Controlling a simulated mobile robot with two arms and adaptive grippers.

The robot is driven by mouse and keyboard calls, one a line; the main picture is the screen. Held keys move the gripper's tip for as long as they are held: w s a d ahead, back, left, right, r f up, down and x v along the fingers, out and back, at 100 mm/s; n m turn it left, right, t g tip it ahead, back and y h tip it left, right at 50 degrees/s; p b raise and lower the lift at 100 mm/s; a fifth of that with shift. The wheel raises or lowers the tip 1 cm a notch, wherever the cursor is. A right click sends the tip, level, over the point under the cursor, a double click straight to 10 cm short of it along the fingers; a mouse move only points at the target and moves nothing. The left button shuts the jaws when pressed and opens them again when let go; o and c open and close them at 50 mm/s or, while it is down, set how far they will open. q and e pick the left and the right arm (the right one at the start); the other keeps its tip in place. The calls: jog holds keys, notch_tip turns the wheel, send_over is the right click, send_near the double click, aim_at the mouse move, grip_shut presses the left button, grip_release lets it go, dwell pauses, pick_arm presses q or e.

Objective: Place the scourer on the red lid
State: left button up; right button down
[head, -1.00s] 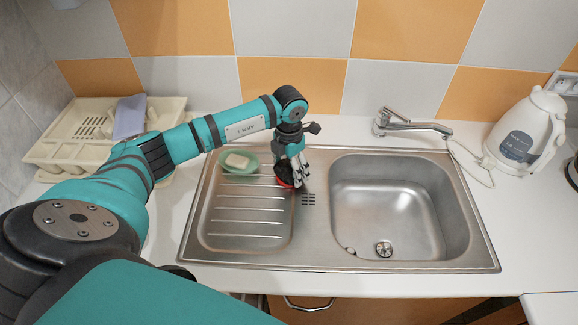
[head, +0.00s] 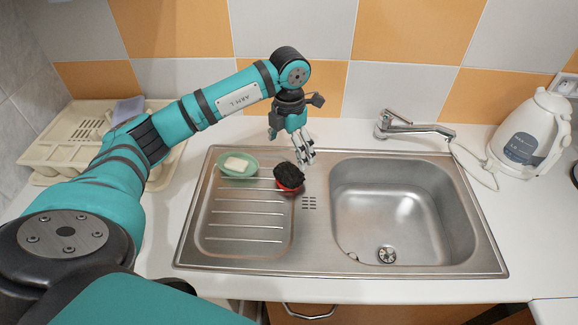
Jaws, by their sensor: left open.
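The scourer (head: 289,174), a dark clump, sits on the red lid (head: 288,189) on the sink's drainboard. Only the front edge of the lid shows beneath it. My left gripper (head: 308,158) is open and empty, just above and to the right of the scourer, apart from it as far as I can tell. My right gripper is not in view.
A green soap dish (head: 250,171) with a pale soap bar (head: 237,164) is left of the lid. The empty sink basin (head: 390,215) and faucet (head: 410,128) are to the right. A white kettle (head: 535,135) and beige dish rack (head: 60,150) stand at the sides.

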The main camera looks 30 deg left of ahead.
pick_arm(q)
notch_tip(320, 180, up, 4)
jog(key=shift+f+b, duration=0.1)
jog(key=shift+b, duration=0.2)
dwell(0.3)
